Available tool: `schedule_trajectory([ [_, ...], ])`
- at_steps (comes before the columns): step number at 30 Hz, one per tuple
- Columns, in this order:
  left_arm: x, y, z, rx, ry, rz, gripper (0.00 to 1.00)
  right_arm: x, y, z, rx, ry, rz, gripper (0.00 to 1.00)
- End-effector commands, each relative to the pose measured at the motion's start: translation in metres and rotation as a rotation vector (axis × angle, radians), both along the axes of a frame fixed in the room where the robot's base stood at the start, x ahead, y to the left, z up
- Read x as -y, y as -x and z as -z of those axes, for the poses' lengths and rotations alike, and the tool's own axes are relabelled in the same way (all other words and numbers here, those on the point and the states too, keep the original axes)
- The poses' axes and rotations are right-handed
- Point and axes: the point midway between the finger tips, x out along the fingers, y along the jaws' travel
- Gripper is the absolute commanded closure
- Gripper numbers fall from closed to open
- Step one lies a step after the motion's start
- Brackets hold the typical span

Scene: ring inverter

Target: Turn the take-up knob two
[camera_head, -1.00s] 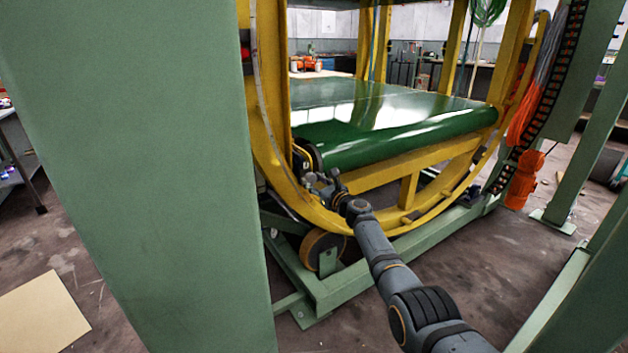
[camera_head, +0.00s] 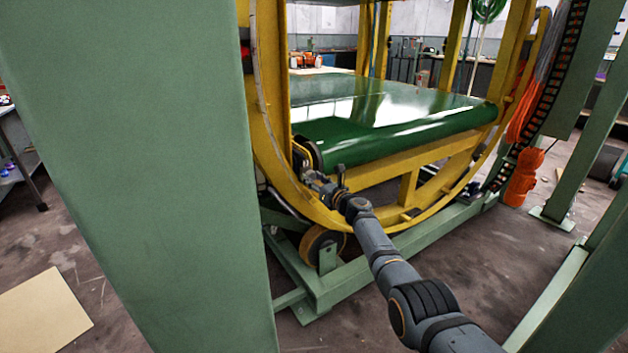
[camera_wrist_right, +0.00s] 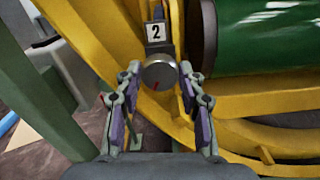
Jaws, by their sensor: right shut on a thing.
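The take-up knob two (camera_wrist_right: 159,72) is a round grey knob with a red mark on its face, right below a label with the number 2 (camera_wrist_right: 155,32) in the right wrist view. My right gripper (camera_wrist_right: 158,78) has one finger on each side of the knob and is shut on it. In the head view my right gripper (camera_head: 312,178) is at the left end of the green belt roller, small and partly hidden by its own wrist. The knob cannot be made out there. My left gripper is in no view.
A yellow ring frame (camera_head: 268,130) curves around the green conveyor belt (camera_head: 400,138). A large green post (camera_head: 140,180) fills the left side. Green base beams (camera_head: 350,283) and an orange motor (camera_head: 524,175) stand near the ring.

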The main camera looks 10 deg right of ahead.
Motion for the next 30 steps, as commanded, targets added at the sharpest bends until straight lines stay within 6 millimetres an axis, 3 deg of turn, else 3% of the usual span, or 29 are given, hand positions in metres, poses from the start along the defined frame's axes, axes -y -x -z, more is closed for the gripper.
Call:
schedule_trajectory([
  [1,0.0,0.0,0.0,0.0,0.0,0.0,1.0,0.0,0.001,0.003,-0.005,0.001,-0.001,0.93],
  [2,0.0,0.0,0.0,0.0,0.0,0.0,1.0,0.0,0.001,0.003,-0.005,0.001,-0.001,0.58],
  [6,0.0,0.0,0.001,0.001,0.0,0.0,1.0,0.0,0.0,0.002,-0.003,0.001,0.0,0.39],
  [20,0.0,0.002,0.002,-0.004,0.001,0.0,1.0,0.002,0.005,0.002,0.001,0.003,-0.002,0.38],
  [30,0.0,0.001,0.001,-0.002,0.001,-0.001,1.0,0.018,0.044,0.002,0.001,0.005,0.001,0.38],
])
